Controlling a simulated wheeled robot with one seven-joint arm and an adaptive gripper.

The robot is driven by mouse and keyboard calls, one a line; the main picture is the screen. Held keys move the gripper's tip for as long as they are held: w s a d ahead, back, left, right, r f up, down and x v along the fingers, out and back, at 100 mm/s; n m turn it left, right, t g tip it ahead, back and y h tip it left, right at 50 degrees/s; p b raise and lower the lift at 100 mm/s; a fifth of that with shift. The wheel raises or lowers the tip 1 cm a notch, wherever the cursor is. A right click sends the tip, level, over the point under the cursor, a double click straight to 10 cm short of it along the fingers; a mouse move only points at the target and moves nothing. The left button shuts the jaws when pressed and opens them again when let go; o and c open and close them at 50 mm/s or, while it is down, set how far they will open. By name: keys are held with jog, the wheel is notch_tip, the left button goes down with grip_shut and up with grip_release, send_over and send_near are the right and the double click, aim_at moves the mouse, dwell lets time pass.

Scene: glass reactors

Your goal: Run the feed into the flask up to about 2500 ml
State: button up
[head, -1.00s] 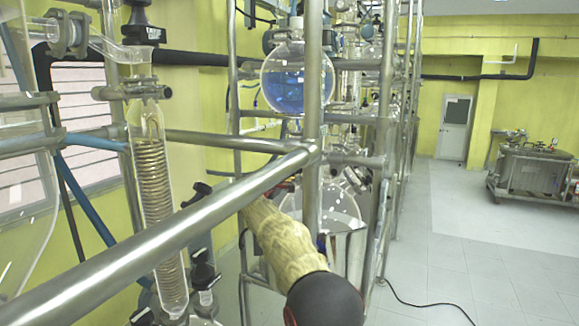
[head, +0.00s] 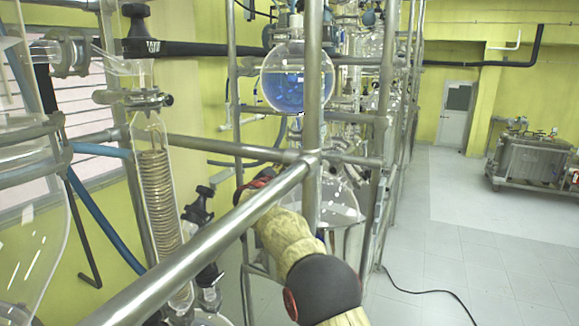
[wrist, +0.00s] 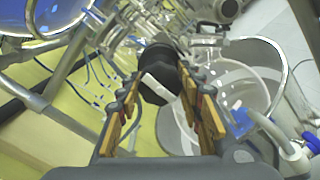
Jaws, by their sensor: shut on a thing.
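A round glass flask (head: 297,82) with blue liquid in its lower part hangs in the steel frame in the head view. Its blue bowl also shows at the top left of the wrist view (wrist: 62,18). Below it in the head view is a larger clear vessel (head: 340,203), partly hidden by a pole and my arm. In the wrist view my gripper (wrist: 160,88) has its tan-padded fingers on both sides of a black knob (wrist: 158,68) with a white mark, and is shut on it. My gripper is hidden in the head view. No volume marks are readable.
Steel rails (head: 215,240) cross close in front of my arm. A glass coil condenser (head: 155,190) and black-capped fittings (head: 198,208) stand at the left. A black cable (head: 430,292) lies on the open floor at the right. A steel tank (head: 532,160) stands farther back.

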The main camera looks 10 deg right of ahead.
jog(key=shift+f+n, duration=0.15)
jog(key=shift+n, duration=0.15)
jog(key=o, duration=1.2)
jog(key=v, duration=1.2)
